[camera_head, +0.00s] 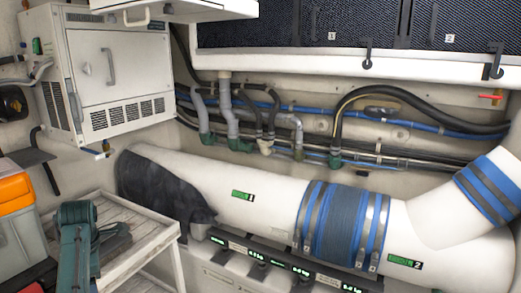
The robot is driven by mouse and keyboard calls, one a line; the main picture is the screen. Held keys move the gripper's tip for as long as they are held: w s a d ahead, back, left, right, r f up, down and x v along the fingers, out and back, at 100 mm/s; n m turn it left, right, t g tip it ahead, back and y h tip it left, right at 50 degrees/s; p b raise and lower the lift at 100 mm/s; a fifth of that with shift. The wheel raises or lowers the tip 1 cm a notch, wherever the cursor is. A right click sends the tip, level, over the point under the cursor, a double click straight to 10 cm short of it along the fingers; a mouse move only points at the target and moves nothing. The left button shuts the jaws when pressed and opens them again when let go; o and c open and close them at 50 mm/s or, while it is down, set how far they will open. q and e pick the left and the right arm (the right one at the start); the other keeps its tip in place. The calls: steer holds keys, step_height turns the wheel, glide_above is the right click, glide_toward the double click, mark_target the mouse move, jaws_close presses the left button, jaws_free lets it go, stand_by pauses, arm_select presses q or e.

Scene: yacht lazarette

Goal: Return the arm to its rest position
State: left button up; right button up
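A dark teal shape (78,238) rises from the bottom edge at the lower left, in front of or on the pale wooden bench (142,242). No object held by me is visible.
A white cabinet (108,72) stands at the upper left. A large white duct (268,205) with a blue-banded sleeve (343,224) crosses the lower half. Hoses (400,97) run along the wall behind it. An orange-lidded grey case (15,205) sits at the left edge.

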arm_select(q)
steer(key=s+d+f+m+y, duration=0.1)
steer(key=s+d+f+m, duration=0.3)
steer(key=s+f+m, duration=0.4)
steer(key=s+d+m+t+h, duration=0.3)
steer(key=s+d+m, duration=1.4)
steer(key=s+m, duration=0.3)
steer(key=w+d+f+t+h, duration=0.1)
steer(key=w+d+f+t, duration=0.1)
steer(key=f, duration=0.3)
steer(key=w+d+f+t+h, duration=0.1)
steer(key=w+d+f+t, duration=0.1)
steer(key=f, duration=0.4)
steer(key=shift+w+d+t+h, duration=0.2)
steer(key=shift+d+t+h, duration=0.2)
steer(key=shift+t, duration=0.5)
